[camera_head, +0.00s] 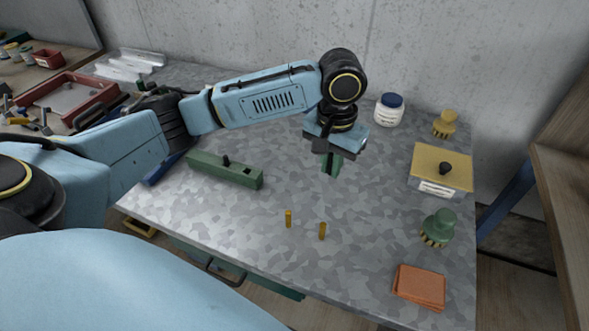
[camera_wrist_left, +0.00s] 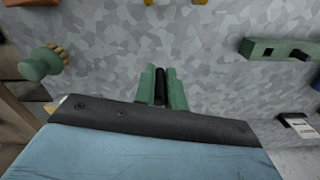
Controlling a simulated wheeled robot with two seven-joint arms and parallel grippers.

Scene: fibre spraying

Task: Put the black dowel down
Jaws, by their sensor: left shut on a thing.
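My left gripper (camera_head: 331,168) points down above the middle of the grey table, with green fingers. In the left wrist view, the fingers are shut on the black dowel (camera_wrist_left: 160,88), which shows as a dark upright strip between them. In the head view, the fingers mostly hide the dowel, and I cannot tell its exact height over the table. My right gripper is not in view.
A green block (camera_head: 225,172) with a black peg in it lies left of the gripper. Two yellow pegs (camera_head: 288,219) stand in front. A yellow box (camera_head: 440,170), green brush (camera_head: 438,228), white jar (camera_head: 389,111) and orange cloth (camera_head: 420,286) are at right. The table (camera_head: 370,200) below is clear.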

